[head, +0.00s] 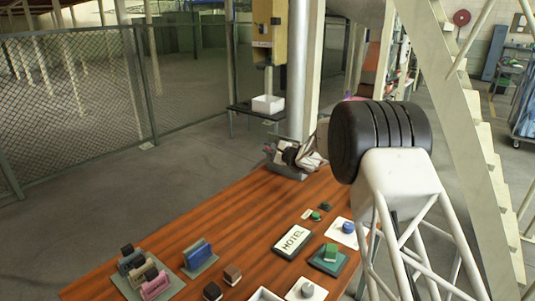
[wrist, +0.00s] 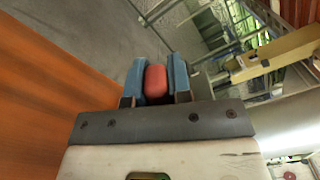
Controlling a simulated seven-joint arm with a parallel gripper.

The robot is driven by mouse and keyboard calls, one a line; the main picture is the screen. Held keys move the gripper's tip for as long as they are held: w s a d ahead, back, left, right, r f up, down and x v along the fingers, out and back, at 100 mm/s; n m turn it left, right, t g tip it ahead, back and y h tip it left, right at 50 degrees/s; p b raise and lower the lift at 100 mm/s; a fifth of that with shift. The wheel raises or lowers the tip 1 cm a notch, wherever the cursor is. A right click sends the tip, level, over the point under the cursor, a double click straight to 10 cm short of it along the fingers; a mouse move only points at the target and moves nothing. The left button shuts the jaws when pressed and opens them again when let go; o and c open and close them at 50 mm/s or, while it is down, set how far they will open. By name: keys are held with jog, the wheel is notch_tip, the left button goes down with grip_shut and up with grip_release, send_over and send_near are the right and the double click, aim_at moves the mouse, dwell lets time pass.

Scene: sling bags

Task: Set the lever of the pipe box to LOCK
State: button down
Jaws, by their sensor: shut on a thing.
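In the wrist view my gripper (wrist: 155,80) has its two blue fingers closed on a red rounded piece (wrist: 156,82). What the red piece belongs to is hidden; I cannot tell whether it is the lever. The head view shows a tan-yellow box (head: 268,32) fixed beside a silver upright pipe, apparently the pipe box. It has a dark fitting and a small pale label on its front, too small to read. A long yellow body (wrist: 275,55), possibly the same box, lies slanted at the right of the wrist view. My gripper cannot be made out clearly in the head view.
A wooden table (head: 215,225) carries several small coloured blocks on plates and a HOTEL sign (head: 293,240). A crumpled bag-like bundle (head: 306,157) is at its far end. A mesh fence (head: 75,85) stands at left.

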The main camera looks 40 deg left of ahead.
jog(key=shift+w+r+m, duration=0.15)
jog(key=shift+r+m, duration=0.1)
jog(key=shift+m, duration=0.15)
jog(key=shift+r, duration=0.1)
jog(key=c, duration=1)
grip_release()
jog(key=shift+c, duration=0.2)
jog(key=d, duration=0.7)
jog(key=shift+d, duration=0.4)
jog(key=shift+d, duration=0.1)
